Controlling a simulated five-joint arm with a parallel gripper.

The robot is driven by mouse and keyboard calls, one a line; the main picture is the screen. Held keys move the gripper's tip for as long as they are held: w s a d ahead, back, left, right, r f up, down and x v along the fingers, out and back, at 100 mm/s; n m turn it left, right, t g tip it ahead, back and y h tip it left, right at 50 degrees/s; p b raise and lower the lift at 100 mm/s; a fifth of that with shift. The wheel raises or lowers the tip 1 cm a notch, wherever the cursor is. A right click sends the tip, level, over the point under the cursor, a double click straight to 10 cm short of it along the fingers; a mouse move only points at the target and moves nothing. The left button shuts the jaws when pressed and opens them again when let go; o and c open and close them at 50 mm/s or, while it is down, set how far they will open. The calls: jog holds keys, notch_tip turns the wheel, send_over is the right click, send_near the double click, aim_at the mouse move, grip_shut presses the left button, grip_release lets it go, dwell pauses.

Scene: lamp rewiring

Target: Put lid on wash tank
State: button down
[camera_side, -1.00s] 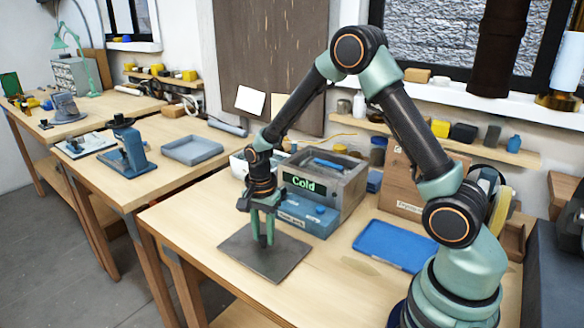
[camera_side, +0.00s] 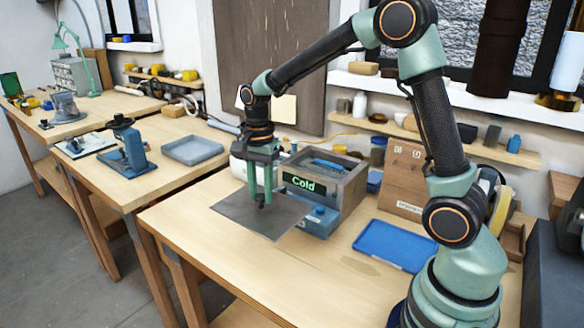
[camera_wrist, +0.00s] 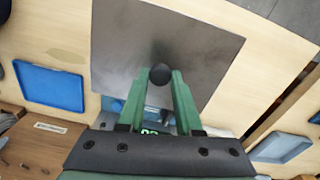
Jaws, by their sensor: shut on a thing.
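The lid (camera_side: 232,209) is a flat grey metal sheet with a dark round knob (camera_wrist: 160,75). My gripper (camera_side: 261,201) is shut on the knob and holds the lid above the bench, in front of the tank and a little to its left. The lid looks about level and spreads below the fingers in the wrist view (camera_wrist: 125,45). The wash tank (camera_side: 346,194) appears to be the grey open-topped box with a green "Cold" display. A blue item (camera_side: 328,164) shows in its opening. The lid hides part of the blue base (camera_side: 318,223).
A blue tray (camera_side: 395,245) lies right of the tank, near a wooden box (camera_side: 404,178). A white container (camera_side: 239,170) stands left of the tank, partly behind my gripper. The bench front is clear. A second bench holds a grey tray (camera_side: 192,151).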

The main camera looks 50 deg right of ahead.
aim_at(261, 195)
notch_tip(261, 195, up, 7)
jog(key=shift+f, duration=0.1)
jog(key=shift+w+d+r, duration=0.1)
jog(key=shift+r, duration=0.2)
jog(key=d+f, duration=0.2)
jog(key=d, duration=2.5)
jog(key=shift+d+f, duration=0.25)
jog(key=shift+d, duration=0.15)
jog(key=shift+f, duration=2)
jog(key=shift+f, duration=0.25)
jog(key=c, duration=0.5)
grip_release()
